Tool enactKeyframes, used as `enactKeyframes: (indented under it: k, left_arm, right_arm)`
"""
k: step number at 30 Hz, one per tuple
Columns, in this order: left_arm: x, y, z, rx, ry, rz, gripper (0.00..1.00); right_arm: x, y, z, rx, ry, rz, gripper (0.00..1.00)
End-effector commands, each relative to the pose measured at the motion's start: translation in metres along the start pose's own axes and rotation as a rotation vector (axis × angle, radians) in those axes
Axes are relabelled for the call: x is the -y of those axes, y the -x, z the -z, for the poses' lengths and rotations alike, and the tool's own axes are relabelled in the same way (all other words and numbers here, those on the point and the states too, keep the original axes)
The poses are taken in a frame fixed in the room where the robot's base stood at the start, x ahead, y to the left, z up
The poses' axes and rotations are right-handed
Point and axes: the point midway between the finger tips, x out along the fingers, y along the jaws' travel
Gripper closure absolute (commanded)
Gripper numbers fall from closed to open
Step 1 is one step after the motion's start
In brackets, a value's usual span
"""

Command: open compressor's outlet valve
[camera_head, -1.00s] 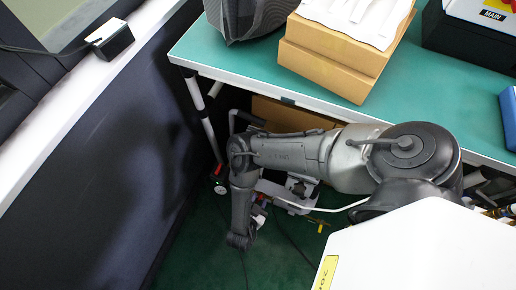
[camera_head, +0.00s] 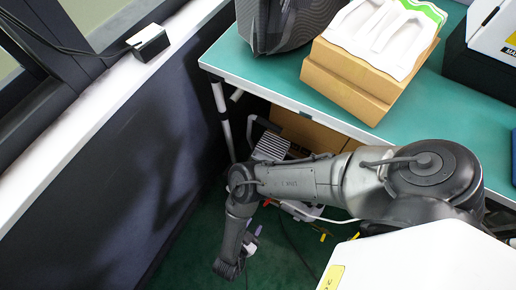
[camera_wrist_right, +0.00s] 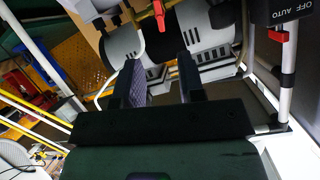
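In the right wrist view, the compressor (camera_wrist_right: 215,22) is a grey and silver body with a black band, just ahead of my right gripper (camera_wrist_right: 160,65). A small red lever (camera_wrist_right: 158,14) stands out at the top middle, beyond and above the fingertips; I cannot tell for sure that it is the outlet valve. The right gripper's two dark fingers are apart, with nothing between them, and appear not to touch the lever. In the head view, the compressor's finned grey top (camera_head: 271,146) shows under the table, partly hidden by my right arm. My left gripper is out of view.
The green table (camera_head: 300,85) overhangs the compressor and carries cardboard boxes (camera_head: 345,92). A dark wall (camera_head: 110,170) stands close on the left.

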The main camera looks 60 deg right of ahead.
Motion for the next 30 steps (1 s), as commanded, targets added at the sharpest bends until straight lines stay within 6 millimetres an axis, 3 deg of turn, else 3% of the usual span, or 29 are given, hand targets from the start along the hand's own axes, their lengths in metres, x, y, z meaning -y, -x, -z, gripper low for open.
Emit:
enactKeyframes:
  k: [7,24,26,30]
  left_arm:
    - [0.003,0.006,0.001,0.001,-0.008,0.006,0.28]
    - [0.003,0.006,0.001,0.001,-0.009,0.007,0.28]
    - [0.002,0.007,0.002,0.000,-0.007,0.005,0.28]
    - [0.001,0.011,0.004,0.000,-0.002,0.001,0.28]
  right_arm:
    - [0.000,0.022,0.000,-0.001,0.000,0.000,0.64]
    - [-0.002,0.024,0.000,-0.001,0.003,-0.001,0.64]
    - [-0.009,0.024,0.000,-0.002,0.014,-0.005,0.64]
    - [-0.051,0.022,0.001,-0.005,0.080,-0.032,0.64]
